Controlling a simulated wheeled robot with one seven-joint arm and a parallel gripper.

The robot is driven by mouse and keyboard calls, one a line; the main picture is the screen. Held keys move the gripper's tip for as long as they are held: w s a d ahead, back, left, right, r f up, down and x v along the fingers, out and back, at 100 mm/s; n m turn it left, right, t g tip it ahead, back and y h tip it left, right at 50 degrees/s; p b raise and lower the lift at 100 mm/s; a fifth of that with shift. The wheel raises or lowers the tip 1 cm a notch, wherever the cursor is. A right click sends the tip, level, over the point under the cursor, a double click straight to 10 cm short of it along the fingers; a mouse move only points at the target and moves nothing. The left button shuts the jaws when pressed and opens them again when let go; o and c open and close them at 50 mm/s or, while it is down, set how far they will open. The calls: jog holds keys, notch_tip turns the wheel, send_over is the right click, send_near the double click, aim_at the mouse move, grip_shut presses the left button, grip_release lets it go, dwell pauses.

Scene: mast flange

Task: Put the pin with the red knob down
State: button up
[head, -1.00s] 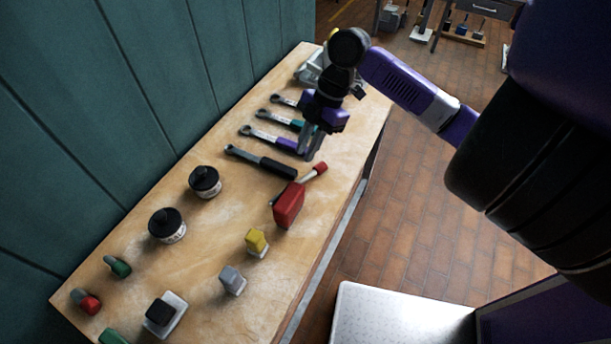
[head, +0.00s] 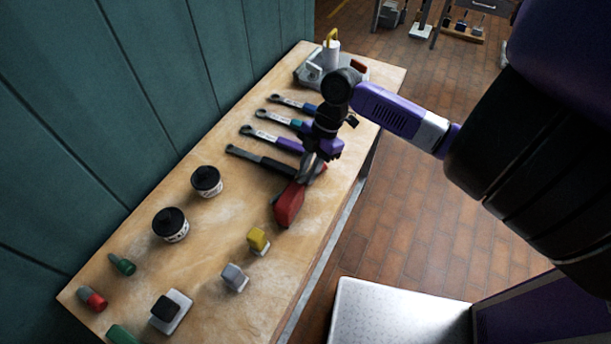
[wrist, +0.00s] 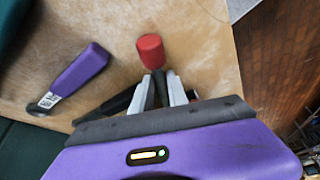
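The pin's red knob (wrist: 150,51) shows in the wrist view just beyond my fingertips. In the wrist view my grey fingers (wrist: 160,88) stand on both sides of a dark part below the knob, seemingly the pin's shaft. I cannot tell whether they press on it. The pin seems to lie at bench level.
A grey fixture with a white post (head: 331,54) stands at the far end. Black-lidded jars (head: 206,180), a yellow block (head: 258,240) and a grey block (head: 235,277) stand nearer. The bench's right edge is close.

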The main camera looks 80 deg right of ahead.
grip_shut()
jog(key=shift+r, duration=0.1)
dwell(1.2)
